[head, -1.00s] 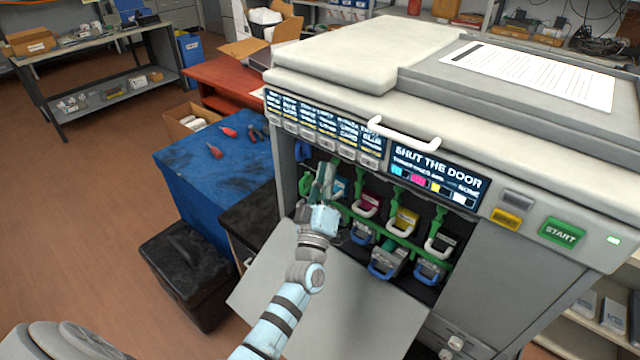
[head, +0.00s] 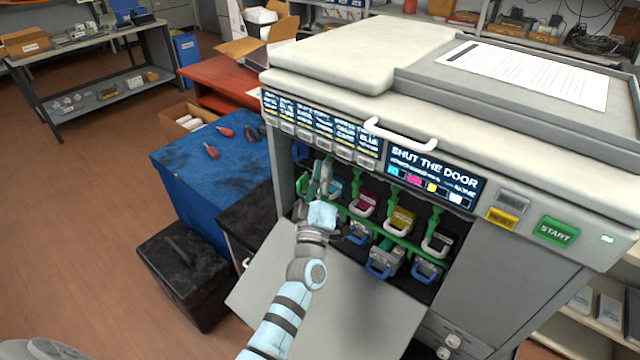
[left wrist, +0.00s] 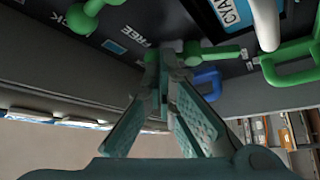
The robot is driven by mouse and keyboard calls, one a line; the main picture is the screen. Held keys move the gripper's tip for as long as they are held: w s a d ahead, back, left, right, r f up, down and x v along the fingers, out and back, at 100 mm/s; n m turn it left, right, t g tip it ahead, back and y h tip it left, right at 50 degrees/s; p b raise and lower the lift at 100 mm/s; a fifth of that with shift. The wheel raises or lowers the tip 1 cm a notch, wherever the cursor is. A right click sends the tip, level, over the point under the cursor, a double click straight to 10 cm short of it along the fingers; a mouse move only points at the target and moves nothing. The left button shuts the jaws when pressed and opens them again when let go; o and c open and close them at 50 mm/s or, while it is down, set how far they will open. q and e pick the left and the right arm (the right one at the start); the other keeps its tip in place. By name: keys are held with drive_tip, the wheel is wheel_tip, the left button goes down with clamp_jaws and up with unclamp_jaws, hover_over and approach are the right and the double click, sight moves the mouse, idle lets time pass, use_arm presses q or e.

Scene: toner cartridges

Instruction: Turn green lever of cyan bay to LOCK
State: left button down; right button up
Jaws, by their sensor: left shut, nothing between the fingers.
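The cyan bay's cartridge (head: 336,187) is at the left of the open printer's upper row, partly hidden by my left gripper (head: 325,172). My left gripper is shut and empty, its tips inside the opening. In the left wrist view the gripper tips (left wrist: 166,55) are beside a green lever (left wrist: 218,52), close to it; I cannot tell if they touch. A second green knob (left wrist: 84,17) is at upper left there. A "FREE" label (left wrist: 138,35), a cyan square and a partly cut "LOCK" label show between them. The "CYAN" label (left wrist: 234,10) is at the top. My right gripper is not seen.
The lowered grey door (head: 325,300) lies under my left forearm. Magenta (head: 365,203), yellow (head: 402,219) and black (head: 438,242) cartridges with green levers stand to the right. Blue-handled units (head: 383,262) sit below. The display (head: 432,174) reads "SHUT THE DOOR".

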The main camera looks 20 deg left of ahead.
use_arm(q)
drive_tip(key=shift+a+r, duration=0.1)
drive_tip(key=shift+r, duration=0.1)
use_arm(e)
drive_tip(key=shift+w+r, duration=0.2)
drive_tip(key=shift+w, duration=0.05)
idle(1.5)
